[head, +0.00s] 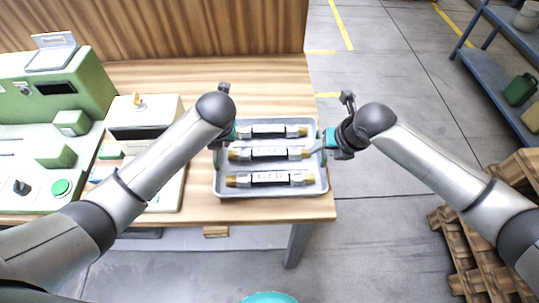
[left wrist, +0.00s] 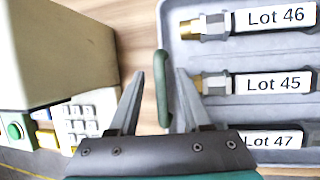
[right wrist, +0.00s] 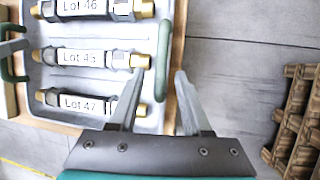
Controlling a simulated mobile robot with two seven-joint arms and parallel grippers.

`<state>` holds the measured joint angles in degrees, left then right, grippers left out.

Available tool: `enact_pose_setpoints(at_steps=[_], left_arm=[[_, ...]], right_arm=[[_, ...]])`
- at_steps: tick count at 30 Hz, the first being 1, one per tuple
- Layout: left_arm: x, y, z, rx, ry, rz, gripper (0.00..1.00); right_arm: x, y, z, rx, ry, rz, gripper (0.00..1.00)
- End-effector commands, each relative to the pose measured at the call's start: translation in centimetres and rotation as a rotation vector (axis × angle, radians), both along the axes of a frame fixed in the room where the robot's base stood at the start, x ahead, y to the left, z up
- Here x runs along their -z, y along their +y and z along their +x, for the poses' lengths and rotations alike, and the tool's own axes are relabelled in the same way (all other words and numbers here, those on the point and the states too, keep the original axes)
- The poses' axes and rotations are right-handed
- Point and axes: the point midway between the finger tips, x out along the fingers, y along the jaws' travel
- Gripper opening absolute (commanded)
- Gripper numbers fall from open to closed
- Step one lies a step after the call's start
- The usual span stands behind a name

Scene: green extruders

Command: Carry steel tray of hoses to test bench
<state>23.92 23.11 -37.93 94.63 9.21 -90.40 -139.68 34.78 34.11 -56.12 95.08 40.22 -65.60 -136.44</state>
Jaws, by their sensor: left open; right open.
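The grey steel tray (head: 270,192) lies on the wooden table and holds three labelled hoses with brass ends (head: 270,153). In the left wrist view the labels read Lot 46, Lot 45 (left wrist: 270,83) and Lot 47. My left gripper (head: 228,136) is at the tray's left side; its open fingers (left wrist: 160,75) stand on either side of the left green handle (left wrist: 161,90). My right gripper (head: 330,142) is at the right side; its open fingers (right wrist: 160,72) stand on either side of the right green handle (right wrist: 163,55). I cannot tell which surface is the test bench.
Green-and-white machines (head: 62,95) stand left of the tray on the table (head: 200,75). A wooden panel (head: 150,30) rises behind. Wooden pallets (head: 465,245) and a blue shelf (head: 490,70) with a green canister (head: 520,89) are at the right. Grey floor (head: 390,65) is open between.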

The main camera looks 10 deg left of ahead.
Motion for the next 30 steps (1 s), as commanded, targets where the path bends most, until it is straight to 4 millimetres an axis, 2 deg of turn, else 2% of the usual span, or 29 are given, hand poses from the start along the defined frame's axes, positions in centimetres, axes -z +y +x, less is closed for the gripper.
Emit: enact_pose_setpoints(at_steps=[13, 26, 30], left_arm=[[0.68, 0.13, 0.21, 0.001, 0.001, -0.001, 0.48], [0.65, 0.15, 0.20, 0.001, 0.001, 0.000, 0.01], [0.65, 0.16, 0.21, 0.001, 0.001, 0.000, 0.00]], right_arm=[[0.66, 0.18, 0.22, -0.002, 0.000, -0.001, 0.48], [0.65, 0.15, 0.21, -0.001, 0.001, -0.001, 0.01], [0.65, 0.14, 0.21, -0.001, 0.000, -0.001, 0.00]])
